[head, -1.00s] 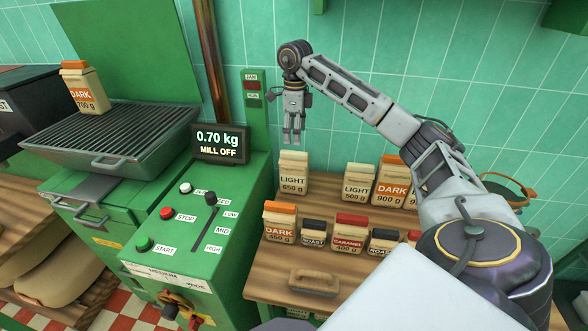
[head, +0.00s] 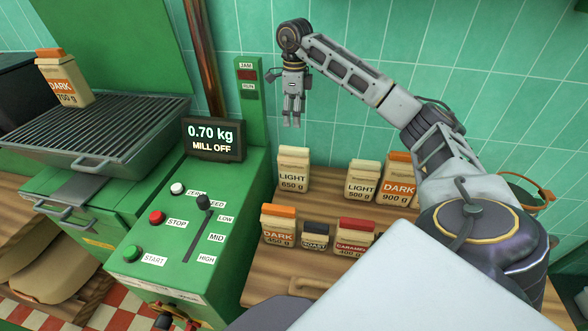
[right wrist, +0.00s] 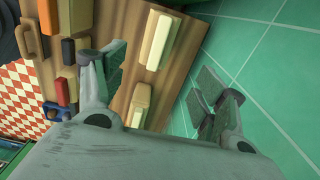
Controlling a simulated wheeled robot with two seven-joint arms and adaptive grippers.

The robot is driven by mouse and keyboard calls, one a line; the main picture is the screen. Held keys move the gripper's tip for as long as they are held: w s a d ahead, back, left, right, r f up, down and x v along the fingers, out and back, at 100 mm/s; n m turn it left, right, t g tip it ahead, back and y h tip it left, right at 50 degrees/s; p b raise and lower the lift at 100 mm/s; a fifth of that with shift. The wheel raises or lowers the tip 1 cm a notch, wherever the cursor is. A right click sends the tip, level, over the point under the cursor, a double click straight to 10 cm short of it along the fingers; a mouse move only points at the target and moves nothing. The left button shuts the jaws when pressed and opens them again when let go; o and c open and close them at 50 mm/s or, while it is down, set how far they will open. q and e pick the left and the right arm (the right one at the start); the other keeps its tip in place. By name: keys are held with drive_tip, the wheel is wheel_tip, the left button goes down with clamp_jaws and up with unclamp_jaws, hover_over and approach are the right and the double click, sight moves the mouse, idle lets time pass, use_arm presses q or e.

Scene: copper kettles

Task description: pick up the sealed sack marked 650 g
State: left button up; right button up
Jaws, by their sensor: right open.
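The cream sack marked LIGHT 650 g (head: 294,172) stands upright at the back left of the wooden counter, against the green tiled wall. My right gripper (head: 291,122) hangs fingers down above it, with a gap between the fingertips and the sack's top. It is open and empty. In the right wrist view the two fingers of the right gripper (right wrist: 165,78) are spread wide, and the pale top of the 650 g sack (right wrist: 158,41) shows beyond the gap between them. My left gripper is not in view.
The LIGHT 500 g sack (head: 362,182) and DARK 900 g sack (head: 397,182) stand to the right. The DARK 450 g (head: 279,230) and CARAMEL (head: 353,240) sacks stand in front. The green mill (head: 175,230) is close on the left. The DARK 700 g sack (head: 65,82) is on the grill.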

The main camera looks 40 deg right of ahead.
drive_tip(key=shift+s+a+r, duration=0.1)
hover_over(294, 148)
drive_tip(key=f, duration=0.8)
drive_tip(key=shift+d+f, duration=0.1)
drive_tip(key=shift+d, duration=0.1)
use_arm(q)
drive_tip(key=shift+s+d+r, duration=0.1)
use_arm(e)
drive_tip(key=shift+f, duration=0.25)
drive_tip(key=shift+a+f+p, duration=0.1)
drive_tip(key=shift+f+p, duration=0.45)
drive_tip(key=shift+f, duration=2.05)
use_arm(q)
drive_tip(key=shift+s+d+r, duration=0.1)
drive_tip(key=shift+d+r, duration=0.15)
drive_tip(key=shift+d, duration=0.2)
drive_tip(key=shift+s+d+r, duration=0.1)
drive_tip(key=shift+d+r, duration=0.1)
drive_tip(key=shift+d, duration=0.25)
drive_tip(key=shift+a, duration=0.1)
